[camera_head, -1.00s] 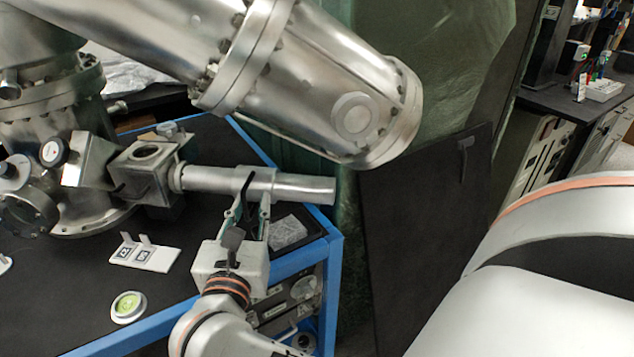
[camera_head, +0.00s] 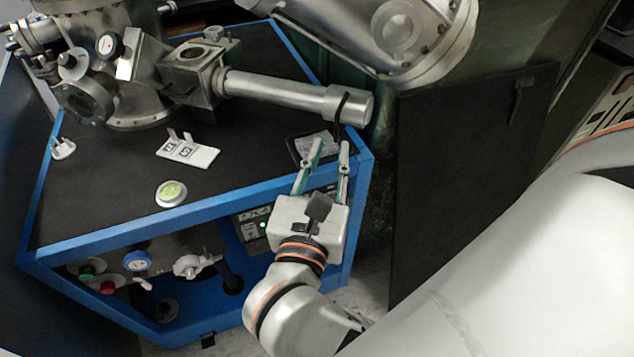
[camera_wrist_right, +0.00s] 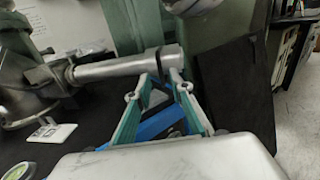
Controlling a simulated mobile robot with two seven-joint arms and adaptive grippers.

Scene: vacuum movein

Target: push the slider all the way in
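A metal tube (camera_head: 275,91) sticks out to the right from the valve block of the vacuum chamber. A thicker collar with a black handle (camera_head: 342,104), which looks like the slider, sits at its outer end. The black handle also shows in the right wrist view (camera_wrist_right: 154,60). My right gripper (camera_head: 330,149) is open, its green-edged fingers just below and in front of the collar, with a visible gap between them. The fingertips (camera_wrist_right: 162,77) overlap the collar's lower edge in the wrist view; I cannot tell if they touch it. My left gripper is not in view.
A blue-framed black table (camera_head: 110,190) carries the chamber, a white label plate (camera_head: 188,150) and a round green level (camera_head: 171,193). A large metal cylinder (camera_head: 400,35) hangs above the tube. A dark panel (camera_head: 450,170) stands to the right.

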